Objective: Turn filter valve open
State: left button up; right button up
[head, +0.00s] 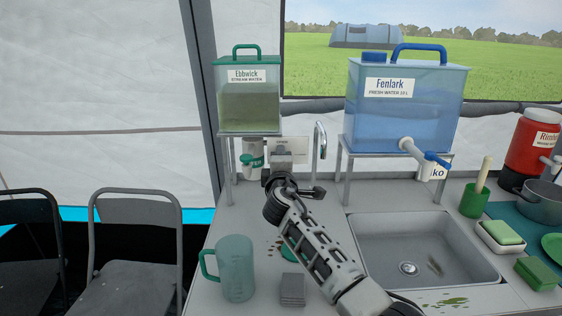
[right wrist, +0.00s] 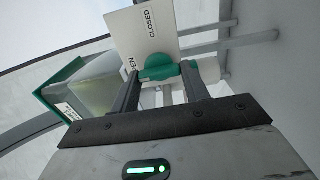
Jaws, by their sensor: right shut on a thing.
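The Ebbwick stream-water tank (head: 248,104) stands on a metal stand at the back of the counter in the head view. My right gripper (head: 280,156) is raised below and just right of it, in front of a pale card (head: 301,150). In the right wrist view, my right gripper (right wrist: 162,78) is shut on the green valve handle (right wrist: 158,66). The card (right wrist: 176,38) behind it reads CLOSED at the top, with part of OPEN at the left. My gripper hides this handle in the head view. My left gripper is not in view.
A translucent green jug (head: 236,268) and a grey block (head: 292,289) stand on the counter near my arm. A metal tap (head: 320,140) rises close to my gripper. The blue Fenlark tank (head: 402,110) stands above the sink (head: 425,240). Dark spots mark the counter.

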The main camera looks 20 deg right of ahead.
jog(key=shift+r, duration=0.1)
dwell(0.3)
jog(key=o, duration=1)
jog(key=v, duration=1.6)
